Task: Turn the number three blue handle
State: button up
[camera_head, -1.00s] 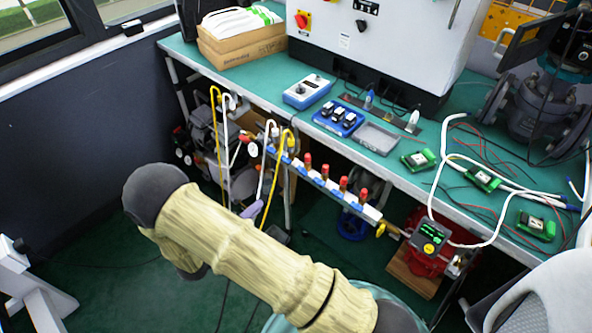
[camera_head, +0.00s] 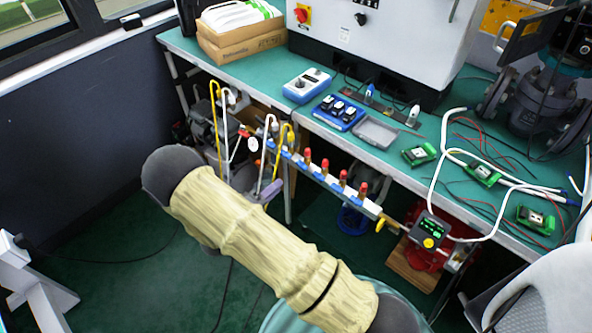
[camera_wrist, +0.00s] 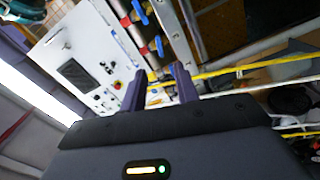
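A light-coloured manifold bar (camera_head: 325,178) with several red-capped fittings and small blue handles (camera_head: 319,177) runs below the front edge of the bench. I cannot read any numbers, so I cannot tell which handle is number three. In the wrist view, blue handles (camera_wrist: 158,46) show on the bar ahead, beyond the fingertips and near the top. My gripper (camera_wrist: 160,82) has two purple fingers apart, with a gap and nothing held between them. In the head view only a purple finger (camera_head: 271,190) shows beside the yellow and white tubes; my arm hides the rest.
Bent yellow and white tubes (camera_head: 217,130) stand left of the bar, close to my gripper. The green bench (camera_head: 390,160) overhangs behind the bar. Open floor lies left of my arm.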

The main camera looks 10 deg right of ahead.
aim_at(300, 167)
jog(key=x, duration=1)
grip_shut()
